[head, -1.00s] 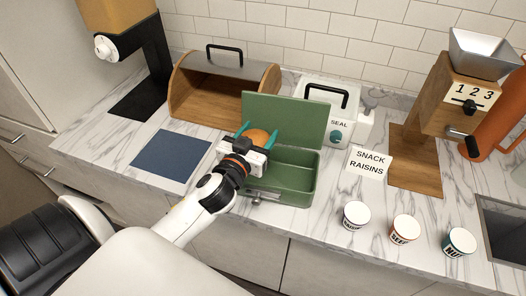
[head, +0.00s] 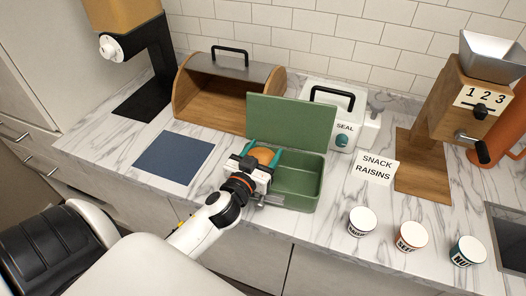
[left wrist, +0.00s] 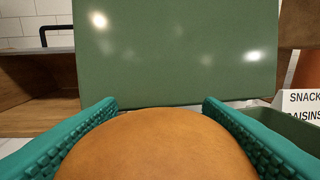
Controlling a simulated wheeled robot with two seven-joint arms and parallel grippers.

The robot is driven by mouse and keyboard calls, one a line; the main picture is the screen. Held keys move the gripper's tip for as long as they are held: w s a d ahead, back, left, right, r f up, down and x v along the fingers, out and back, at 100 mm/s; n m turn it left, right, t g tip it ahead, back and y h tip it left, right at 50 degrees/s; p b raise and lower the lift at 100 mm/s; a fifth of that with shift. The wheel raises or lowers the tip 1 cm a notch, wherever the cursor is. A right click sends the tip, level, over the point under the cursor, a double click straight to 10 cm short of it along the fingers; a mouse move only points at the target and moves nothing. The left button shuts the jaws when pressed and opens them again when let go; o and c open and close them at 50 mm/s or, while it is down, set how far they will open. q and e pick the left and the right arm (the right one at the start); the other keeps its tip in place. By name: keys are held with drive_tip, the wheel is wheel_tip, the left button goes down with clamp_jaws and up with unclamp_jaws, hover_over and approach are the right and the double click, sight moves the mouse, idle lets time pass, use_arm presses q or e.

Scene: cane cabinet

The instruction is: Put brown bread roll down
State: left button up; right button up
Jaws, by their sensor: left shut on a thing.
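The brown bread roll (head: 263,155) is held between the teal fingers of my left gripper (head: 264,157), which is shut on it. In the left wrist view the roll (left wrist: 158,148) fills the lower middle, with a finger on each side. The green lunch box (head: 297,182) stands open on the counter, its lid (head: 290,121) raised at the back. The roll is at the left part of the box; whether it touches the box floor cannot be told. My right gripper is not in view.
An open wooden bread box (head: 222,95) stands behind left. A blue mat (head: 174,157) lies to the left. A white sealer (head: 335,110), a snack raisins sign (head: 375,168) and several labelled cups (head: 362,221) are to the right. A wooden dispenser (head: 425,150) stands further right.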

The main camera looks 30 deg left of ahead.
use_arm(q)
drive_tip(key=shift+f, duration=0.2)
drive_tip(key=o, duration=1)
drive_tip(key=shift+r, duration=0.25)
drive_tip(key=shift+r+p, duration=0.55)
drive_tip(key=shift+p, duration=0.15)
drive_tip(key=s+b, duration=0.1)
drive_tip(key=s, duration=0.3)
drive_tip(key=s+d+b, duration=0.1)
drive_tip(key=s, duration=0.3)
drive_tip(key=s+b, duration=0.2)
drive_tip(key=s, duration=0.2)
drive_tip(key=shift+d+r, duration=0.15)
drive_tip(key=shift+d, duration=0.2)
